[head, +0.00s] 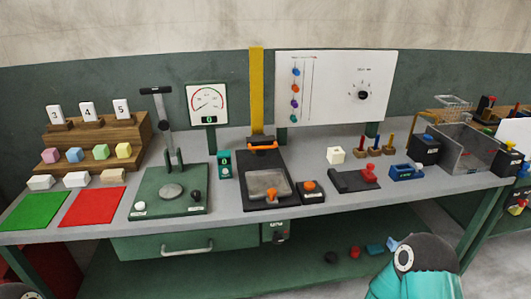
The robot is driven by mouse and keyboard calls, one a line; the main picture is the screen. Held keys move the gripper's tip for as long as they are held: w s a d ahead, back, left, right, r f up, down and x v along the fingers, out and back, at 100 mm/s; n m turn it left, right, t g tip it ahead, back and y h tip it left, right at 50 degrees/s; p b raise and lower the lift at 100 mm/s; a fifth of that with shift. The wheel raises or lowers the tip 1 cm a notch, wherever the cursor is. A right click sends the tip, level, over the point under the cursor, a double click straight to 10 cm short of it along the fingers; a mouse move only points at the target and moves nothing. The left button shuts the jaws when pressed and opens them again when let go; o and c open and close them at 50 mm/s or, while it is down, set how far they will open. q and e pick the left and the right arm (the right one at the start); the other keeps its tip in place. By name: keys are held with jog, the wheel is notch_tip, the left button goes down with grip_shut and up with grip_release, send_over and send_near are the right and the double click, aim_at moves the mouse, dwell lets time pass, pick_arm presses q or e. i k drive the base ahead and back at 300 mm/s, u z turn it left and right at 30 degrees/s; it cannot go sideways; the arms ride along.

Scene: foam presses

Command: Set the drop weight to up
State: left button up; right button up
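A tall yellow column (256,90) rises behind a black base (283,200) in the middle of the bench. An orange and black block (263,147), which looks like the drop weight, sits low at the column's foot, above a pale foam-like pad (268,185) on the base. The column above it is bare. A small black box with an orange button (309,186) stands to the right of the base.
A green lever press (170,190) stands left of the column, with a small teal box (225,165) between. A dial gauge (208,103) and a white panel (335,88) stand behind. Right are a black plate with a red handle (369,173), a blue block (405,172) and a clear bin (465,152).

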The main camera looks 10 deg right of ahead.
aim_at(260, 143)
jog(key=k, duration=1.1)
jog(key=z, duration=0.65)
jog(key=i, duration=1.7)
jog(key=u, duration=0.7)
